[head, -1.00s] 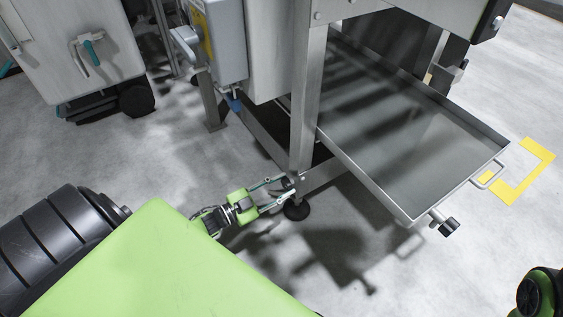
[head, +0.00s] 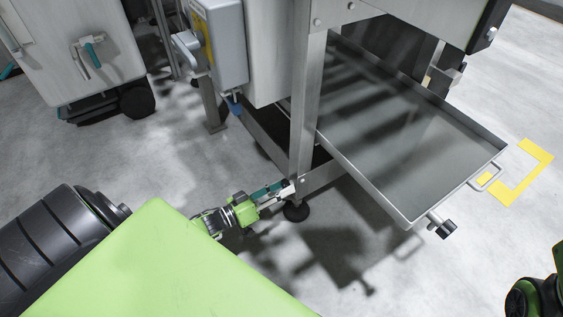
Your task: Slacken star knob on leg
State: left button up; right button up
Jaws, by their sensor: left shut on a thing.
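The steel leg (head: 306,110) of the washer frame stands upright in the middle of the head view, on a round black foot (head: 296,212). My left gripper (head: 284,189) reaches in from the lower left to the low end of this leg. Its fingers are shut on the star knob at the leg's left side, just above the foot. The fingers cover the knob, so its shape and how far it is turned do not show. My right gripper is out of view; only part of my right arm shows at the lower right edge.
A shallow steel tray (head: 410,212) juts out right of the leg, with a dark knob (head: 445,229) at its near corner. A grey box (head: 220,45) hangs left of the leg. A wheeled cabinet (head: 75,50) stands at upper left. Floor in front is clear.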

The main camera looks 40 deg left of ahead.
pick_arm(q)
jog(key=shift+n, duration=1.1)
jog(key=o, duration=1.1)
jog(key=shift+s, duration=0.15)
jog(key=v, duration=1.2)
